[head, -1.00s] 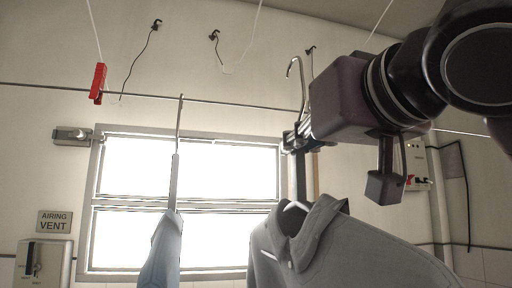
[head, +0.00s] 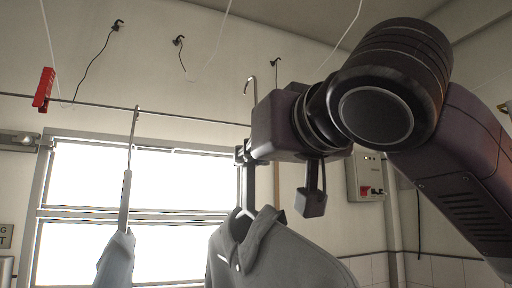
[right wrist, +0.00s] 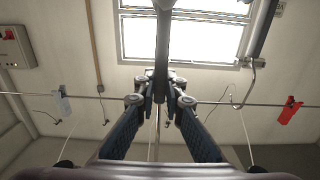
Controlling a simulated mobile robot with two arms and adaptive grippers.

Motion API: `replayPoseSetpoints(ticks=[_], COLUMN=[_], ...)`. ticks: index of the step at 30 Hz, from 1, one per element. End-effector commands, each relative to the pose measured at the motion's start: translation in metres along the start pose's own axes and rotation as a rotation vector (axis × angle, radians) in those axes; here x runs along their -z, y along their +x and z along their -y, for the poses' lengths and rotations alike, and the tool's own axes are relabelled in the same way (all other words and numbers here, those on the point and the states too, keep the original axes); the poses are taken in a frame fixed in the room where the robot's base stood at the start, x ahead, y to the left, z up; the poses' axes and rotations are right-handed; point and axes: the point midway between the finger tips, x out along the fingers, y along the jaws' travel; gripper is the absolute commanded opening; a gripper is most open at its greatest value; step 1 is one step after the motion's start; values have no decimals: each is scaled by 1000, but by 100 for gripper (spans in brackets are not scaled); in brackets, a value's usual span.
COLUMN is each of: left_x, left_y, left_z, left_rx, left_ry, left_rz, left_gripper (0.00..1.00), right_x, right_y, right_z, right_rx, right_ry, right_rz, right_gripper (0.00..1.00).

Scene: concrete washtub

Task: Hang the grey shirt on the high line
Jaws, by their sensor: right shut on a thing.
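The grey shirt (head: 270,257) hangs on a hanger at the bottom middle of the head view; its lower part is out of frame. My right gripper (head: 243,153) is shut on the hanger's dark neck, above the collar. The grey shirt's hanger hook (head: 250,86) rises above the gripper, its tip higher than the high line (head: 190,117) in the picture. I cannot tell whether hook and line touch. In the right wrist view my gripper (right wrist: 160,92) is closed around the hanger neck (right wrist: 164,45), with the line (right wrist: 215,102) crossing behind. My left gripper is not in view.
A blue garment (head: 116,262) hangs from the line on its own hanger, left of the grey shirt. A red clip (head: 43,90) is farther left. A blue clip (right wrist: 62,102) shows in the wrist view. A window and a wall box (head: 366,176) are behind.

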Motion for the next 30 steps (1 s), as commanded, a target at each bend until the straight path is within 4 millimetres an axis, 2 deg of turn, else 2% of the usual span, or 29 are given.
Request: replayPoseSetpoints(ticks=[30], left_x=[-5], left_y=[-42], left_z=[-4], left_rx=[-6], left_ry=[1], left_rz=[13], left_gripper=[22], right_x=[3], right_y=[82], right_z=[0], right_rx=[1], right_ry=[0], right_rz=[-3], right_gripper=[0])
